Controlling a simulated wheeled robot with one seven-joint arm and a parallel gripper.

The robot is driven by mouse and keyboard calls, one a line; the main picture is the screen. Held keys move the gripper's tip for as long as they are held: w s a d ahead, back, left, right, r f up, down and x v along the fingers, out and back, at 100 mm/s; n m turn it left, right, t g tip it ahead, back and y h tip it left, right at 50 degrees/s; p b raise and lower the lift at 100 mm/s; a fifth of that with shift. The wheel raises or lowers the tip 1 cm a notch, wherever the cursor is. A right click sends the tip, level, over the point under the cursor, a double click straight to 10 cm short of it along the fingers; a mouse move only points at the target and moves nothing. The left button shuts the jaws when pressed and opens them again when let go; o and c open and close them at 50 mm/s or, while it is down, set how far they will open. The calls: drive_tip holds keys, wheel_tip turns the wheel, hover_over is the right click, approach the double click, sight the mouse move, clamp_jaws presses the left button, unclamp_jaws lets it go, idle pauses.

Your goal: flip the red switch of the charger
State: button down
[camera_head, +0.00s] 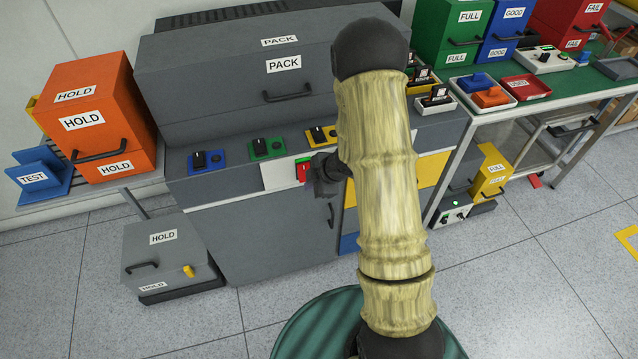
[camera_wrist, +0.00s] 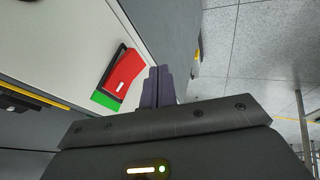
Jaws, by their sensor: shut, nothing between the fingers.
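The red switch (camera_wrist: 124,73) is a rocker in a black frame, with a green part at one end, on a white panel (camera_wrist: 60,45). In the head view the red switch (camera_head: 303,171) shows on the white strip at the front of the large grey PACK unit (camera_head: 225,95), below the row of knobs. My gripper's fingers (camera_wrist: 158,86) are shut and empty, right beside the red rocker's edge. I cannot tell whether they touch it. In the head view my gripper (camera_head: 322,176) is just right of the switch, partly hidden by my arm.
Black knobs on blue (camera_head: 208,160), green (camera_head: 268,148) and yellow (camera_head: 322,135) plates line the unit's ledge above the switch. An orange HOLD box (camera_head: 118,110) stands at left, a grey HOLD box (camera_head: 150,265) on the floor. The floor in front is mostly free.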

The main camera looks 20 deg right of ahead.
drive_tip(key=w, duration=0.3)
drive_tip(key=shift+f, duration=0.25)
